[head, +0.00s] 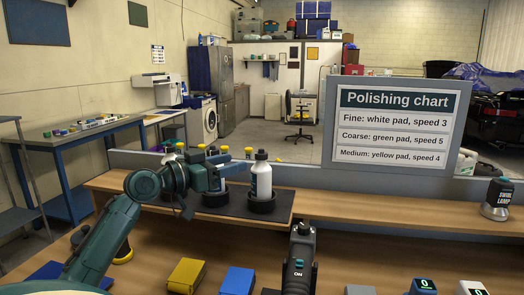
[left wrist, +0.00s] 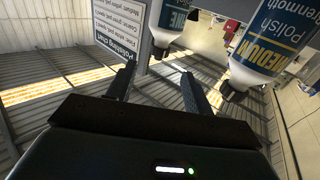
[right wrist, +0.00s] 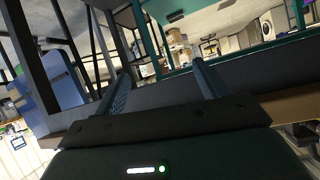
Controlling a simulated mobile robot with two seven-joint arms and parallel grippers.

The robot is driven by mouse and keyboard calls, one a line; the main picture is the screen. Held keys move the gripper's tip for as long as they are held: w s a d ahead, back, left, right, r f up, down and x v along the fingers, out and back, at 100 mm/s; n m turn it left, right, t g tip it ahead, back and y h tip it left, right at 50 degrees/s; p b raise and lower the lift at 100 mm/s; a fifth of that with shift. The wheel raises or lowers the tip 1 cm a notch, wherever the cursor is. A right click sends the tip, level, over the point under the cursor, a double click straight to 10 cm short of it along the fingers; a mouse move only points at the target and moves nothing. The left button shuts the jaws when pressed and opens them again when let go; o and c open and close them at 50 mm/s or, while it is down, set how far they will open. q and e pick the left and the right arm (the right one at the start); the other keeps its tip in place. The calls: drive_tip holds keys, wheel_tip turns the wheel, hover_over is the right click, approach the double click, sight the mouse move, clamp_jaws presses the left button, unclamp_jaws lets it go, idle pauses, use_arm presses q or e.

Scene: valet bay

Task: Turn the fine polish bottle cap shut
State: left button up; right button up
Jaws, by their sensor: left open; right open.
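The fine polish bottle, white with a blue label, hangs inverted in the tilted left wrist view (left wrist: 178,18), its dark cap (left wrist: 160,52) downward in the picture. In the head view a white bottle (head: 261,180) with a dark top stands upright in a black holder (head: 261,204); its label is too small to read, but it seems to be the same one. My left gripper (head: 242,160) is just left of that bottle's top. In its wrist view it is open (left wrist: 158,85), with the cap beyond the fingertips. My right gripper (right wrist: 160,85) is open and empty.
The medium polish bottle (left wrist: 262,50) is beside the fine one. Another holder (head: 215,199) is partly behind my left arm. A polishing chart (head: 397,125) and swirl lamp (head: 497,200) are at right. A dark tool (head: 300,258), yellow block (head: 187,275) and blue block (head: 238,281) stand in front.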

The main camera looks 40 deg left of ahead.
sight(266, 153)
use_arm(q)
drive_tip(key=w+p, duration=0.1)
drive_tip(key=w, duration=0.2)
drive_tip(key=w+d+p, duration=0.1)
drive_tip(key=w, duration=0.2)
drive_tip(key=w+p, duration=0.1)
drive_tip(key=w, duration=0.3)
drive_tip(key=shift+d+r, duration=0.15)
drive_tip(key=shift+d, duration=0.2)
drive_tip(key=shift+w+d, duration=0.2)
drive_tip(key=shift+w, duration=0.5)
use_arm(e)
drive_tip(key=shift+d+r+n, duration=0.2)
drive_tip(key=shift+r+n, duration=0.3)
drive_tip(key=shift+r, duration=0.5)
